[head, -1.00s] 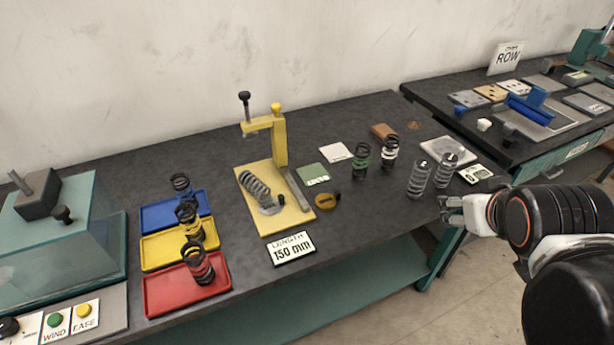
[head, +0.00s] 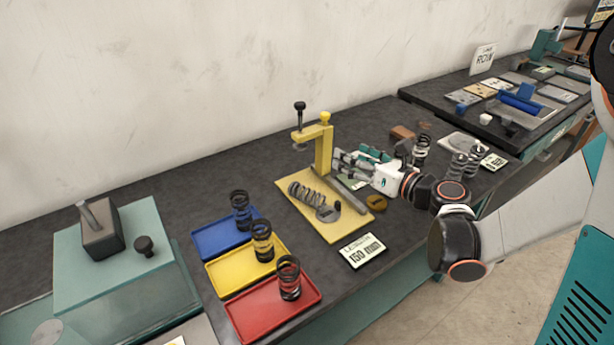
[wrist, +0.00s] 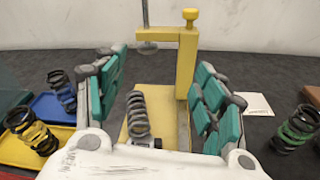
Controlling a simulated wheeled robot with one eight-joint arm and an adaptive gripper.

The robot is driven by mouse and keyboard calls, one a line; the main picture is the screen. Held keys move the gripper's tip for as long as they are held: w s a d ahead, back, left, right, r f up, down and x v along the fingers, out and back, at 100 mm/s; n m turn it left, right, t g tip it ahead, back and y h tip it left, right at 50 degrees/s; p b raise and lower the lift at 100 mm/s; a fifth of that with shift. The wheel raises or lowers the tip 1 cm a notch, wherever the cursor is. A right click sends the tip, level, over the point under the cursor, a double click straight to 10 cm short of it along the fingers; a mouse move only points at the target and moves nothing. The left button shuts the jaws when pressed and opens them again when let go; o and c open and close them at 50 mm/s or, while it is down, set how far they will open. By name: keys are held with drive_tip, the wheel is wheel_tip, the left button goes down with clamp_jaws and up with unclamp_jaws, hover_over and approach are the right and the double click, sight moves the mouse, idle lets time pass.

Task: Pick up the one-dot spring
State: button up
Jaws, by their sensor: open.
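No dot marking can be made out on any spring, so I cannot tell which is the one-dot spring. A grey spring (head: 308,195) lies tilted on the yellow gauge base (head: 350,228); it also shows in the wrist view (wrist: 138,114). Dark springs stand in the blue (head: 240,210), yellow (head: 262,240) and red (head: 289,278) trays. A green-banded spring (wrist: 296,128) stands at right in the wrist view. A white-banded spring (head: 420,150) and two silver springs (head: 457,166) (head: 474,158) stand farther right. My gripper (head: 342,163) is open and empty beside the gauge post.
The yellow gauge post (head: 324,150) rises close to my gripper. A teal machine (head: 120,250) fills the left end. The bench is bare behind the trays. A second bench (head: 440,95) stands at the right.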

drive_tip(key=s+f+n+g, duration=0.1)
drive_tip(key=f, duration=0.2)
drive_tip(key=s+a+f+n+g, duration=0.1)
drive_tip(key=f+n, duration=0.1)
drive_tip(key=f, duration=0.2)
drive_tip(key=s+f+n+g, duration=0.1)
drive_tip(key=f+n+g, duration=0.1)
drive_tip(key=f, duration=0.2)
drive_tip(key=shift+s+a, duration=0.1)
drive_tip(key=shift+a, duration=0.1)
drive_tip(key=b, duration=0.2)
approach(309, 194)
drive_tip(key=shift+n, duration=0.3)
drive_tip(key=w+a+f, duration=0.3)
drive_tip(key=shift+w, duration=0.25)
drive_tip(key=shift+b+x, duration=1.4)
drive_tip(key=shift+x, duration=1.55)
drive_tip(key=shift+d, duration=0.1)
drive_tip(key=c, duration=1.4)
drive_tip(key=shift+r, duration=0.15)
